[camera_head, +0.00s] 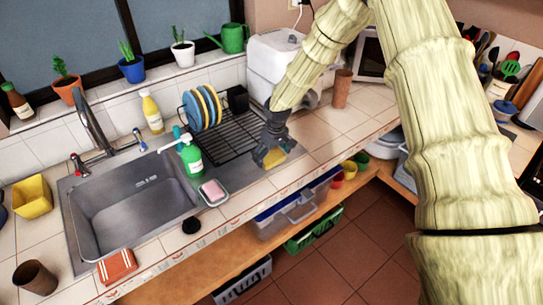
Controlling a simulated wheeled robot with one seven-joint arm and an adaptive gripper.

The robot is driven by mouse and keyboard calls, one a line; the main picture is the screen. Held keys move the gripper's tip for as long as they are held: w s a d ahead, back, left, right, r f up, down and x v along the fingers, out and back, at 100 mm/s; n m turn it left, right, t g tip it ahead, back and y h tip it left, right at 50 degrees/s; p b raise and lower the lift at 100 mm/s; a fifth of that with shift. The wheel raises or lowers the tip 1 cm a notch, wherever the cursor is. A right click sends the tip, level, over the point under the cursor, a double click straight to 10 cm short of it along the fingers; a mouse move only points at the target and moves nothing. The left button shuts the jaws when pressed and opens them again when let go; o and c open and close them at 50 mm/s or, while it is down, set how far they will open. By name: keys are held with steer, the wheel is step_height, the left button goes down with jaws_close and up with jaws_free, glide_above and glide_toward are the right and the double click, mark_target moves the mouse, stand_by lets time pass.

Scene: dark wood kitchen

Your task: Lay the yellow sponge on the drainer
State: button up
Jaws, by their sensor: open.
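The drainer (233,147) is a black wire rack on the counter to the right of the sink, with several coloured plates standing at its back left. The yellow sponge (274,158) is near the drainer's front right corner, low at my gripper's fingers. My gripper (268,157) points down there and is open, with its fingers around or just over the sponge. The fingers hide part of the sponge, and I cannot tell whether they touch it or what it rests on.
A green soap bottle (190,157) and a dish with a pink bar (213,192) stand between sink (135,205) and drainer. A black holder (237,98) stands at the drainer's back. A brown cup (342,88) stands farther right. The counter's front edge (300,172) is close to my gripper.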

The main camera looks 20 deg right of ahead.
mark_target(274, 158)
step_height(274, 158, up, 12)
steer(key=s+b, duration=0.1)
steer(key=b, duration=0.2)
steer(key=shift+s+d+f, duration=0.2)
steer(key=shift+s+d, duration=0.05)
steer(key=shift+s, duration=0.1)
